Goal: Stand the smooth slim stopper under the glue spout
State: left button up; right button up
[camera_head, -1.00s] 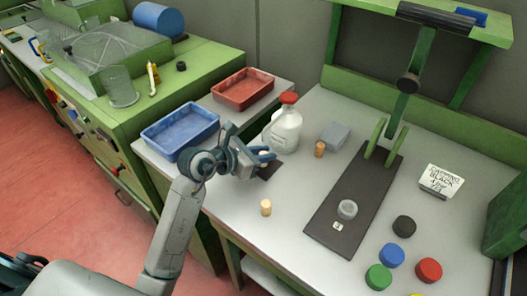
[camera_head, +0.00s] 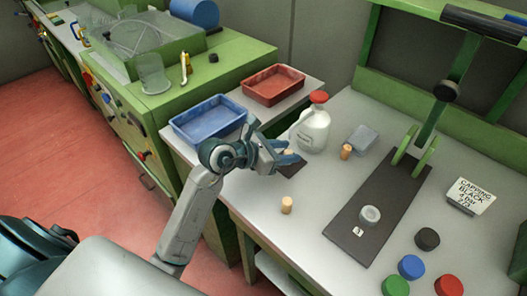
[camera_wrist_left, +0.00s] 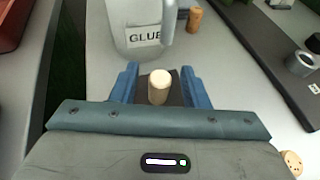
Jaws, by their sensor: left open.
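A slim stopper with a smooth, pale top (camera_wrist_left: 159,85) stands upright between the fingers of my left gripper (camera_wrist_left: 160,88) in the left wrist view. The fingers are open, with a gap on each side of it. It stands on a small dark pad (camera_head: 293,168), just in front of the white glue jug (camera_head: 312,132) with a red cap. In the head view the left gripper (camera_head: 289,153) partly hides this stopper. The spout tip is not clear. My right gripper is out of view.
Another stopper (camera_head: 287,205) stands in front, its speckled top at the wrist view's corner (camera_wrist_left: 292,161). A browner stopper (camera_head: 346,152) stands right of the jug by a grey block (camera_head: 363,138). Blue (camera_head: 208,118) and red (camera_head: 273,84) trays lie behind. A capping press (camera_head: 362,218) stands right.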

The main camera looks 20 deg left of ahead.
aim_at(287, 152)
pick_arm(q)
jog(key=v, duration=0.3)
jog(key=shift+a+f, duration=0.1)
jog(key=b+v, duration=0.1)
jog(key=v, duration=0.4)
jog(key=shift+s+a, duration=0.1)
jog(key=shift+s, duration=0.1)
jog(key=shift+s+a+r, duration=0.25)
jog(key=shift+v, duration=0.75)
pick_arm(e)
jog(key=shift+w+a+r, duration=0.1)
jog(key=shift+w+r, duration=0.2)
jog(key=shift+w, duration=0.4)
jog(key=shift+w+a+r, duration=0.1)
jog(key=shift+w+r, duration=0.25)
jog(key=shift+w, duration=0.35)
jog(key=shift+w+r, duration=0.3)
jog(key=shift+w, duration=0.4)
pick_arm(q)
jog(key=shift+d, duration=0.1)
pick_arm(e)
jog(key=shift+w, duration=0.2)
pick_arm(q)
jog(key=shift+c, duration=0.2)
